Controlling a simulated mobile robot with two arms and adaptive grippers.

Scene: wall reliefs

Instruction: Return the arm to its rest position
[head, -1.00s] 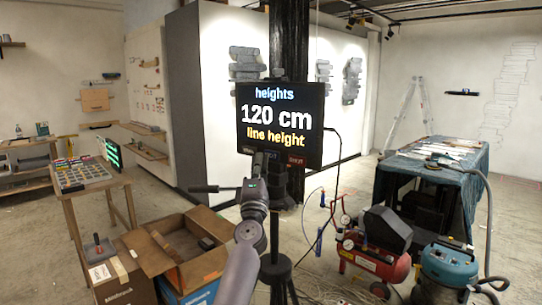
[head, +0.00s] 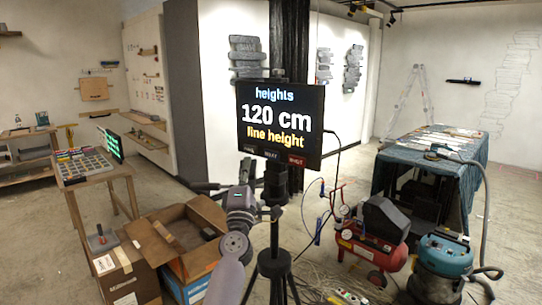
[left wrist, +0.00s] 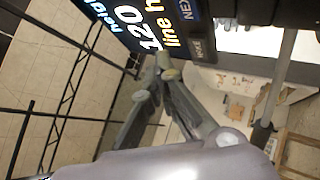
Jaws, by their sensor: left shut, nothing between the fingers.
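My left arm (head: 232,255) rises from the bottom of the head view. In the left wrist view the fingers of the left gripper (left wrist: 165,72) come together at the tips, shut and empty. The display (head: 281,122) on a black stand reads "heights 120 cm line height"; it also shows tilted in the left wrist view (left wrist: 140,22). The gripper is apart from the display, to its lower left. My right gripper is in neither current view.
A wooden table (head: 84,170) with a tray of small pieces stands left. An open box (head: 178,240) is below the gripper. A red compressor (head: 372,256), a teal vacuum (head: 444,262) and a cloth-covered table (head: 430,160) stand right. Cables lie on the floor.

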